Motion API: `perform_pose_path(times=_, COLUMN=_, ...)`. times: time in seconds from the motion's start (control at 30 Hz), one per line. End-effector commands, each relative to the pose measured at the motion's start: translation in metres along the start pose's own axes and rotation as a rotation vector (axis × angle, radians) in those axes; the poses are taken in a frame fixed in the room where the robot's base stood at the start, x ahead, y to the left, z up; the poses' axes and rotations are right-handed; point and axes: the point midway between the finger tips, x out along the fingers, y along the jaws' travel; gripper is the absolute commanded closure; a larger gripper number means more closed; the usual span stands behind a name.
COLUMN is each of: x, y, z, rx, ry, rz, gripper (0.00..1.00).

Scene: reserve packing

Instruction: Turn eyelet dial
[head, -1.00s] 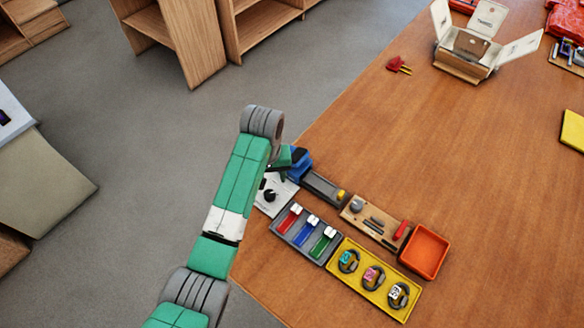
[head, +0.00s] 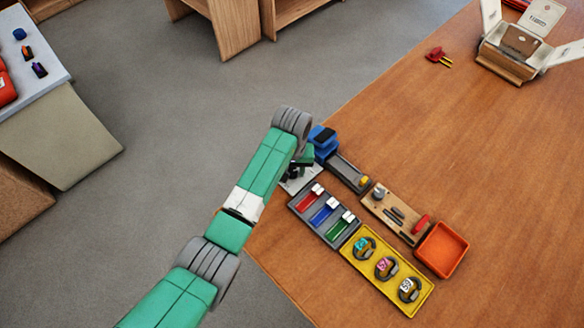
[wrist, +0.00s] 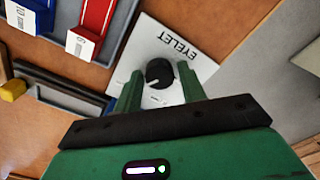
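The white eyelet panel (wrist: 205,65) carries the word EYELET, upside down in the wrist view. Its round black dial (wrist: 160,72) has a pale pointer mark. My gripper (wrist: 158,78) is open, with one green finger on each side of the dial. Small gaps seem to show between fingers and dial; I cannot tell whether either touches. In the head view, my gripper (head: 296,168) is over the panel (head: 302,184) at the table's left edge and mostly hides the dial.
A grey tray (head: 343,236) with red, blue and green items lies beside the panel. A blue device (head: 323,138), a yellow watch tray (head: 422,305), a wooden tool board (head: 378,208) and an orange bin (head: 463,250) are near.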

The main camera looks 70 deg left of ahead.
Motion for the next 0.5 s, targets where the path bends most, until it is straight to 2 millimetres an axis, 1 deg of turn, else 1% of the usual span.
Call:
perform_pose_path(times=0.03, x=-0.0001, y=0.0, z=0.0, rx=0.0, ry=0.0, rz=0.0, gripper=0.7)
perform_pose_path(times=0.13, x=-0.0001, y=0.0, z=0.0, rx=0.0, ry=0.0, rz=0.0, gripper=0.9)
perform_pose_path(times=0.17, x=-0.0002, y=0.0, z=0.0, rx=0.0, ry=0.0, rz=0.0, gripper=0.93)
perform_pose_path(times=0.37, x=-0.0011, y=0.0, z=0.0, rx=-0.012, ry=0.0, rz=0.0, gripper=0.93)
perform_pose_path(times=0.5, x=-0.0023, y=0.0009, z=0.0007, rx=-0.057, ry=-0.002, rz=0.0, gripper=0.93)
